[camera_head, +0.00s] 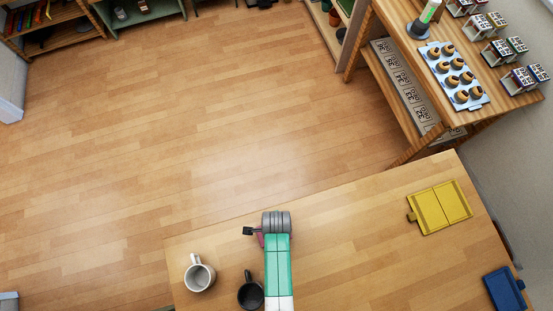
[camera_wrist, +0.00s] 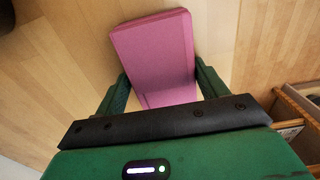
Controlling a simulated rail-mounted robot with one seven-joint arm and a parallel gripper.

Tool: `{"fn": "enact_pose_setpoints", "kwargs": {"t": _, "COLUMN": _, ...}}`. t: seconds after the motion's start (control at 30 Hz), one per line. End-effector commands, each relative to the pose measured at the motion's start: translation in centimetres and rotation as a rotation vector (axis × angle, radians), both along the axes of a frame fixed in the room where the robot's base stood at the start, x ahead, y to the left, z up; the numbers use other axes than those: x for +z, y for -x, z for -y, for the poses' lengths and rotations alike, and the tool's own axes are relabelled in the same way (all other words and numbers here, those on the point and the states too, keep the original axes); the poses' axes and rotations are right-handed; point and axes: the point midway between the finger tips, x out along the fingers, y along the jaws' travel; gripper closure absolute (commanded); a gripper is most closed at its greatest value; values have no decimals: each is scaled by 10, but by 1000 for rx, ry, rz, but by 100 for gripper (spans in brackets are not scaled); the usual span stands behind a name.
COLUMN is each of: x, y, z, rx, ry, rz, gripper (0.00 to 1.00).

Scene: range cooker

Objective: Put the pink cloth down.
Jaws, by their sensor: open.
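The pink cloth (camera_wrist: 153,45) looks like a flat folded rectangle in the wrist view, with wood beyond it. My gripper (camera_wrist: 162,82) is open, with one green finger on each side of the cloth. The cloth's near part lies between the fingers; whether either finger touches it is hard to tell. In the head view only a small pink sliver of the cloth (camera_head: 260,240) shows beside my wrist, over the table (camera_head: 350,240). My arm hides most of it there, and I cannot tell whether it rests on the wood.
A white mug (camera_head: 199,274) and a dark mug (camera_head: 250,292) stand on the table left of my arm. A yellow folder-like item (camera_head: 440,207) and a blue one (camera_head: 504,289) lie at the right. The table between my arm and the yellow item is clear.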

Motion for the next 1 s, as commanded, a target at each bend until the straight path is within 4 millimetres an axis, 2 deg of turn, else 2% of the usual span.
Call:
{"fn": "enact_pose_setpoints", "kwargs": {"t": 0.17, "x": 5, "y": -2, "z": -1, "rx": 1, "ry": -1, "rz": 7, "gripper": 15}}
{"fn": "enact_pose_setpoints", "kwargs": {"t": 0.27, "x": 25, "y": -2, "z": -1, "rx": 1, "ry": -1, "rz": 7, "gripper": 15}}
{"fn": "enact_pose_setpoints", "kwargs": {"t": 0.5, "x": 86, "y": -2, "z": 0, "rx": 1, "ry": 0, "rz": 6, "gripper": 15}}
{"fn": "enact_pose_setpoints", "kwargs": {"t": 0.63, "x": 109, "y": -2, "z": 0, "rx": 0, "ry": 0, "rz": 5, "gripper": 15}}
{"fn": "enact_pose_setpoints", "kwargs": {"t": 0.8, "x": 121, "y": -1, "z": 0, "rx": 0, "ry": 0, "rz": 2, "gripper": 15}}
{"fn": "enact_pose_setpoints", "kwargs": {"t": 1.0, "x": 122, "y": -1, "z": 0, "rx": 0, "ry": 0, "rz": 2, "gripper": 15}}
